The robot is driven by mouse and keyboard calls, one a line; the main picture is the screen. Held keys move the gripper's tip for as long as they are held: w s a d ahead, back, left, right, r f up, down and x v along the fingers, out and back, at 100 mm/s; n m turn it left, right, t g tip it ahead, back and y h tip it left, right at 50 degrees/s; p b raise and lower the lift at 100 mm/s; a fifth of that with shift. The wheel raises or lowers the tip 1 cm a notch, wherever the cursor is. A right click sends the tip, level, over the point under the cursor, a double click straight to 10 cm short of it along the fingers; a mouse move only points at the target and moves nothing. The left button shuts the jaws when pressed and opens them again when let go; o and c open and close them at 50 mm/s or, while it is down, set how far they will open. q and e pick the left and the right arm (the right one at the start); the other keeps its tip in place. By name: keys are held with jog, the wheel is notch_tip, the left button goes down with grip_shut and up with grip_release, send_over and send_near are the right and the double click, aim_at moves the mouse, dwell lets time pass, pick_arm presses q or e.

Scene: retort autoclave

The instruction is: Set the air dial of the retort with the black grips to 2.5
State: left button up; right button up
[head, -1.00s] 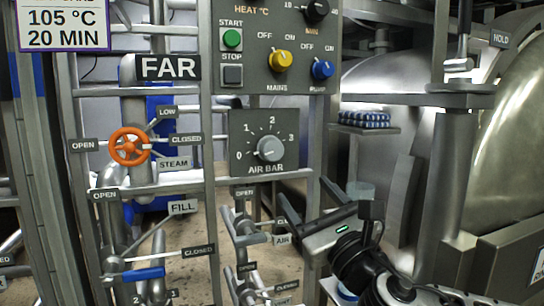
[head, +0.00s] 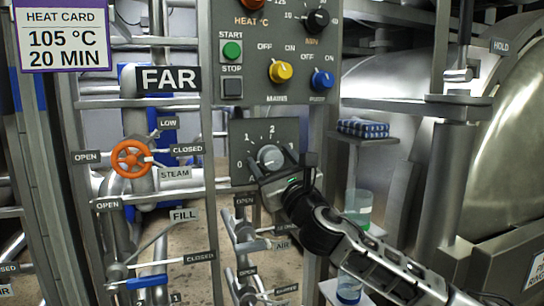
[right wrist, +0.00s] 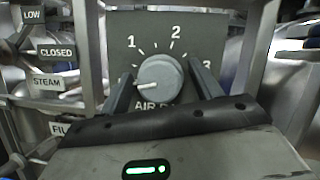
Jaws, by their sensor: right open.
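The air dial (head: 268,157) is a round grey knob on a dark plate marked 0 to 3, labelled AIR BAR in the earlier head view. In the right wrist view the knob (right wrist: 160,80) has its white pointer line turned left and slightly down, near the 0 end. My right gripper (head: 272,160) is open in front of the plate. In the right wrist view its fingers (right wrist: 160,76) stand either side of the knob; contact cannot be told. No black grips can be made out. My left gripper is out of view.
Above the dial, a panel holds a green start button (head: 232,50), a yellow mains knob (head: 280,71) and a blue pump knob (head: 322,79). An orange valve wheel (head: 131,158) and pipes are left. A rounded metal vessel (head: 510,140) is right.

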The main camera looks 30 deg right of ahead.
jog(key=shift+w+r, duration=0.1)
jog(key=shift+w, duration=0.15)
jog(key=c, duration=1)
